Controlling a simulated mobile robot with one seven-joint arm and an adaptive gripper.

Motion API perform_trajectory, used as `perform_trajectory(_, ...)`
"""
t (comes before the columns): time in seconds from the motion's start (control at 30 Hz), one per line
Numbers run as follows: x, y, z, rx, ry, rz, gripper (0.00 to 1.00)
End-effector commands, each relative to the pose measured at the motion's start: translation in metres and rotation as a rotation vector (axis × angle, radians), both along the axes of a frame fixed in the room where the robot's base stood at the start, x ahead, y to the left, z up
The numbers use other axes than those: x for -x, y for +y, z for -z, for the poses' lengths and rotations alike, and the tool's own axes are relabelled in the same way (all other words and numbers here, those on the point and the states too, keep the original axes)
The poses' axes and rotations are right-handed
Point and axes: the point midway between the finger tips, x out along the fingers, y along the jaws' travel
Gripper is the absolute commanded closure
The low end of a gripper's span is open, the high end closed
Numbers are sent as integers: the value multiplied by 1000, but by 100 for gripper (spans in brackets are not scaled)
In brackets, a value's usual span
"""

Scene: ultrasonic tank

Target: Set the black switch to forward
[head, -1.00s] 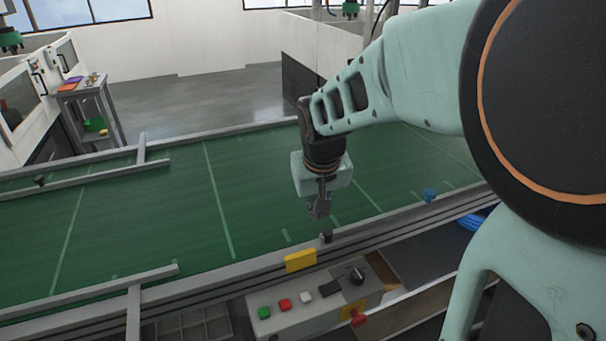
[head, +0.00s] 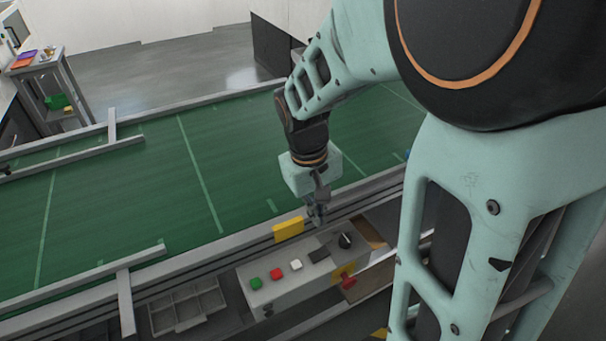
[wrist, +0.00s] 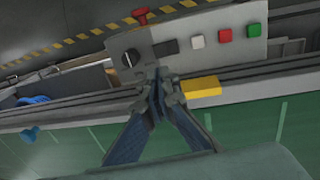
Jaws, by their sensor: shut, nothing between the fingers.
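The black switch (head: 345,240) is a round knob with a pale mark on top of the grey control box (head: 262,301), at its right end. It also shows in the wrist view (wrist: 131,59), at the left part of the box. My gripper (head: 318,221) is shut and empty. It points down above the conveyor's near rail, behind and a little left of the switch. In the wrist view the fingertips (wrist: 157,78) appear just beside the knob and apart from it. The knob is unobstructed in both views.
The box also carries a green button (head: 256,283), a red button (head: 276,273), a white button (head: 296,264), a dark panel (head: 318,254) and a red knob (head: 348,282) on its front. A yellow block (head: 288,229) sits on the rail. The green conveyor (head: 150,190) lies behind.

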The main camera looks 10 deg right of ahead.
Motion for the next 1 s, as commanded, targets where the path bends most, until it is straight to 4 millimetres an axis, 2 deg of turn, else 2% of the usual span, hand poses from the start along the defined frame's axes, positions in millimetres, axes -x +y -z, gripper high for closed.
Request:
perform_trajectory(0.3,-2,-9,66,2,5,0,100)
perform_trajectory(0.5,-3,-13,98,1,5,1,100)
perform_trajectory(0.7,-5,-15,114,0,1,1,100)
perform_trajectory(1.0,-5,-16,119,0,-1,1,100)
